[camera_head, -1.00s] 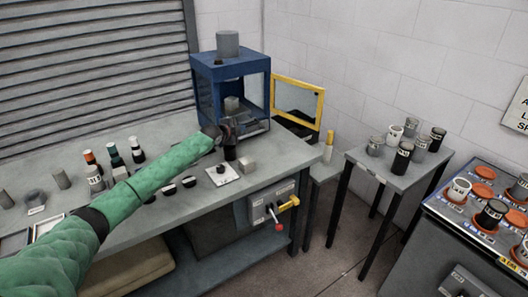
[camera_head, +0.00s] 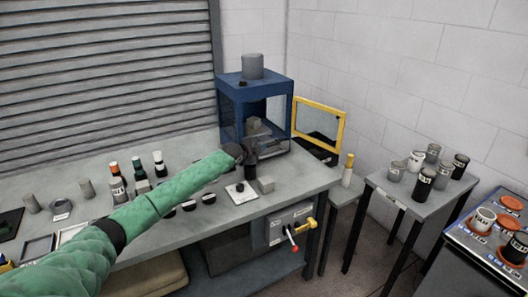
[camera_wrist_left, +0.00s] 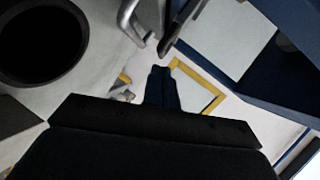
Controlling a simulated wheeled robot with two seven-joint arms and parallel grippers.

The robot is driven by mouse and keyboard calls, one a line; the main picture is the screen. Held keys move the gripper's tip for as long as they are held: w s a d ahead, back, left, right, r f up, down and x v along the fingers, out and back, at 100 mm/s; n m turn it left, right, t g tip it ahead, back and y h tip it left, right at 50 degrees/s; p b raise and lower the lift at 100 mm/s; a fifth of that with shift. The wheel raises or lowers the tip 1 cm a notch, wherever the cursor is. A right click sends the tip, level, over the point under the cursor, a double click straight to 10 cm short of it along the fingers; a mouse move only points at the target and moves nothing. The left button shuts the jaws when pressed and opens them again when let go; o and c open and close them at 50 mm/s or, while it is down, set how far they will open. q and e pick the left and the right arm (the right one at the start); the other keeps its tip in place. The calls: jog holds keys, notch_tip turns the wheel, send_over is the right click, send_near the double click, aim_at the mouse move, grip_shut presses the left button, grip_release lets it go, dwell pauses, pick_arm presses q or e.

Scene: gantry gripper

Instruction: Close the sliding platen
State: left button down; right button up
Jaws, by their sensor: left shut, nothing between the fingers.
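A blue press frame (camera_head: 227,104) stands at the back right of the bench. Inside it, a small grey block (camera_head: 254,124) sits on a low dark part; I cannot clearly make out the sliding platen or its position. My left gripper (camera_head: 250,152) is shut and empty at the front of the frame, low near the bench top. I cannot tell whether it touches the press. In the left wrist view the narrow dark fingers (camera_wrist_left: 161,84) are together, with blue frame parts (camera_wrist_left: 285,105) to their right. My right gripper is not in view.
A yellow-framed door (camera_head: 343,128) stands open to the right of the press. A white plate with a black knob (camera_head: 240,191) and a grey block (camera_head: 265,185) lie in front. Several bottles stand on the left of the bench (camera_head: 215,225). A side table (camera_head: 402,197) holds several jars.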

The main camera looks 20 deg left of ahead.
pick_arm(q)
jog(key=d+b+v, duration=0.1)
jog(key=b+v, duration=0.1)
jog(key=v, duration=0.9)
jog(key=shift+s+d+r, duration=0.25)
jog(key=shift+s+r, duration=0.05)
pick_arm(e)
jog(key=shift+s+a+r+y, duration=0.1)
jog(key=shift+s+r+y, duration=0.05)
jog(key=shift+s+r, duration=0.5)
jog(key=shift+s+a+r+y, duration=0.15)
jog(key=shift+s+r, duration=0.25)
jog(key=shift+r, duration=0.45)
